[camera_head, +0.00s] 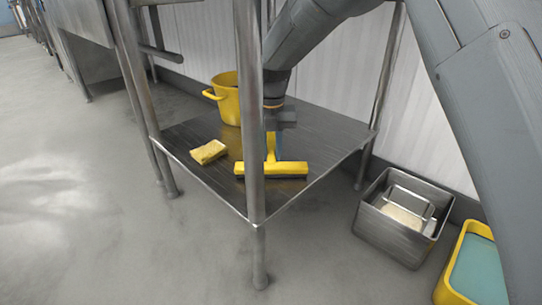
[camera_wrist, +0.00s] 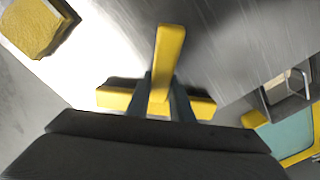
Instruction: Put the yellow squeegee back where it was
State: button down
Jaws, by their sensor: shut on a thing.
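The yellow squeegee (camera_head: 288,169) is at the lower metal shelf (camera_head: 312,122) in the head view, its wide head near the shelf's front edge. I cannot tell for certain whether it touches the shelf. My gripper (camera_head: 276,148) is above it, pointing down, partly hidden by a table leg. In the wrist view the squeegee (camera_wrist: 170,50) shows its handle between my two fingers (camera_wrist: 161,95), with the wide head crossing behind them. My gripper is shut on the squeegee's handle.
A yellow sponge (camera_head: 208,152) lies left of the squeegee, and a yellow pot (camera_head: 226,98) stands behind. A metal leg (camera_head: 249,110) rises at the shelf's front corner. A metal bin (camera_head: 385,232) and a yellow tub (camera_head: 447,290) stand on the floor at right.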

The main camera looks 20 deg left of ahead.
aim_at(272, 153)
jog(key=c, duration=1.6)
grip_release()
jog(key=shift+f, duration=0.1)
jog(key=shift+o, duration=0.2)
notch_tip(272, 153, up, 8)
jog(key=p, duration=0.4)
jog(key=shift+p, duration=0.35)
jog(key=shift+f, duration=0.1)
jog(key=shift+d, duration=0.1)
